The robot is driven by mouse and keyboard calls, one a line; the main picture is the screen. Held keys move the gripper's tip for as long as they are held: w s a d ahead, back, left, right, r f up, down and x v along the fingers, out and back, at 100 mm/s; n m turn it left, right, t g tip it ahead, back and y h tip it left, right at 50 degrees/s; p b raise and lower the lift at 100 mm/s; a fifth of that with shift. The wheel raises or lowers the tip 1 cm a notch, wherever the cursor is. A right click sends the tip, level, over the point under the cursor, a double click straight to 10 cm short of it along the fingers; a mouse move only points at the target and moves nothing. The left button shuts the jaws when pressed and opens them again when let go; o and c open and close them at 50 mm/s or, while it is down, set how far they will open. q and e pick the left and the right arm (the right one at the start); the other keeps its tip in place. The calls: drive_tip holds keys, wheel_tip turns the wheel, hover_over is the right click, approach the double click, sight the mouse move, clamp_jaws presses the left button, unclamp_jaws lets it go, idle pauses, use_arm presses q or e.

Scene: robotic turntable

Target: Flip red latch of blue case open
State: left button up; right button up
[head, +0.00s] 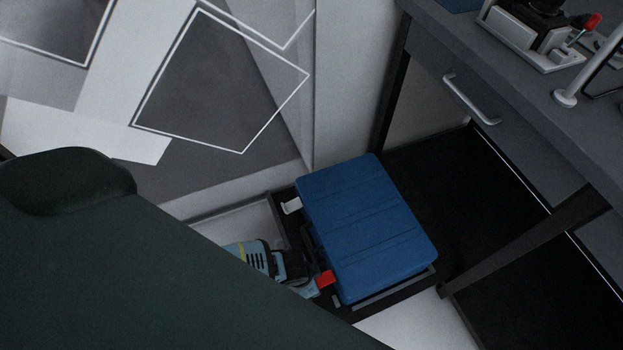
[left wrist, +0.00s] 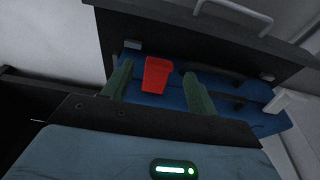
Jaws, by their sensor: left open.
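The blue case (head: 365,225) lies in the middle of the head view on a low dark support. Its red latch (head: 326,279) is on the case's left side, near the lower corner. My left gripper (head: 312,284) is right beside this latch, with much of its arm covering the lower left. In the left wrist view its two green fingers (left wrist: 158,88) are open, and the red latch (left wrist: 157,74) shows between them with a gap on each side. I cannot tell whether a finger touches it. A white latch (head: 291,205) sits at the far end of the same side. My right gripper is not in view.
A dark grey desk (head: 500,70) with a drawer handle (head: 470,101) and lab equipment (head: 540,35) stands at the upper right. One desk leg (head: 535,240) is right of the case. A patterned wall (head: 220,85) is behind at the left.

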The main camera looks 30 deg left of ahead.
use_arm(q)
drive_tip(key=p+v, duration=0.1)
drive_tip(key=v, duration=0.3)
drive_tip(key=shift+a+r+p, duration=0.1)
drive_tip(key=shift+r+p, duration=0.25)
drive_tip(key=shift+p, duration=0.05)
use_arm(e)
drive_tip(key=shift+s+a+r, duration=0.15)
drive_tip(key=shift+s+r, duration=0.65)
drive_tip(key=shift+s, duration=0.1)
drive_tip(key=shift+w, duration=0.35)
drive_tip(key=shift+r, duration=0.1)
